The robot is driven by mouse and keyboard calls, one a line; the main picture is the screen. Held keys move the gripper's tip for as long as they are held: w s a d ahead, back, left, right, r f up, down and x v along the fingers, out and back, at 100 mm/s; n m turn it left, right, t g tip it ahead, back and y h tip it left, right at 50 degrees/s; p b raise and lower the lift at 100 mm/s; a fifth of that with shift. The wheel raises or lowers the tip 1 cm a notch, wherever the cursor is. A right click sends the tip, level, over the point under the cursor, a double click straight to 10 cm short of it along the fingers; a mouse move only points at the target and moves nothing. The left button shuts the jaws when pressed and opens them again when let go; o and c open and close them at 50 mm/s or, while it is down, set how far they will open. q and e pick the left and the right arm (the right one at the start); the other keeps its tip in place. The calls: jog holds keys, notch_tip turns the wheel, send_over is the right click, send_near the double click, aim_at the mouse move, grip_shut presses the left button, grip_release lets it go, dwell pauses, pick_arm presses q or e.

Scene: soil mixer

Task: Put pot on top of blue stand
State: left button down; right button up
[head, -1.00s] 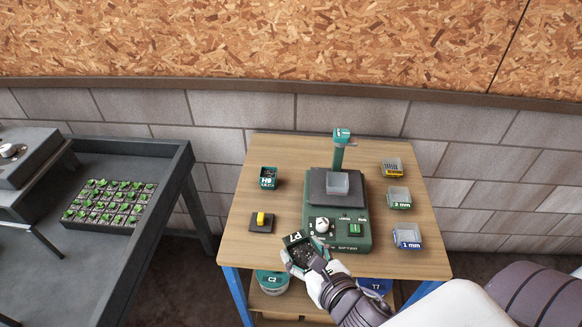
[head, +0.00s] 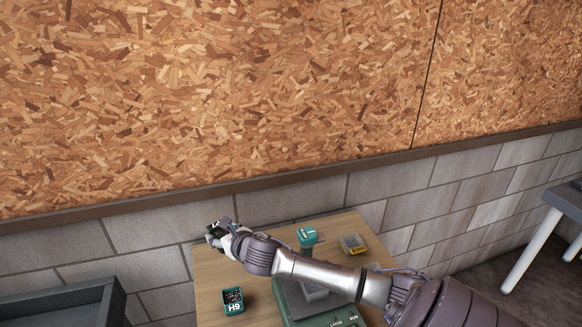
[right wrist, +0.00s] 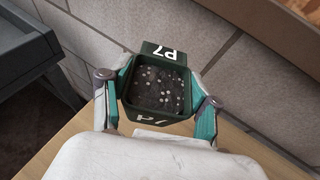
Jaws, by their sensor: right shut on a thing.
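A dark green square pot (head: 217,229) marked P7 is held by my right gripper (right wrist: 158,90) above the back left corner of the wooden table. In the right wrist view the pot (right wrist: 150,115) is filled with dark soil with pale specks, and the gripper's teal fingers close on its two sides. It looks roughly upright. A second green pot (head: 233,301) marked H9 stands on the table. I cannot make out a blue stand in the current views. My left gripper is not in view.
The wooden table (head: 208,280) carries a green machine (head: 340,312), partly hidden by my right arm, with a teal head (head: 307,236) on its post. A yellow-labelled box (head: 354,243) is at the back right. A brick wall (head: 160,229) stands close behind. A grey bench (head: 75,295) is left.

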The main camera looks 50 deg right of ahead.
jog(key=shift+w+d, duration=0.1)
jog(key=shift+d, duration=0.05)
jog(key=shift+f, duration=0.3)
jog(key=f, duration=0.8)
jog(key=shift+s+f, duration=0.2)
jog(key=shift+f, duration=0.35)
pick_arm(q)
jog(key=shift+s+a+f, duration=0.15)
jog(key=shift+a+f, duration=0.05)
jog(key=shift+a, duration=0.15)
pick_arm(e)
jog(key=shift+f, duration=0.1)
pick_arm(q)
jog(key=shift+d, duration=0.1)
pick_arm(e)
jog(key=o, duration=1.2)
jog(key=shift+c, duration=0.2)
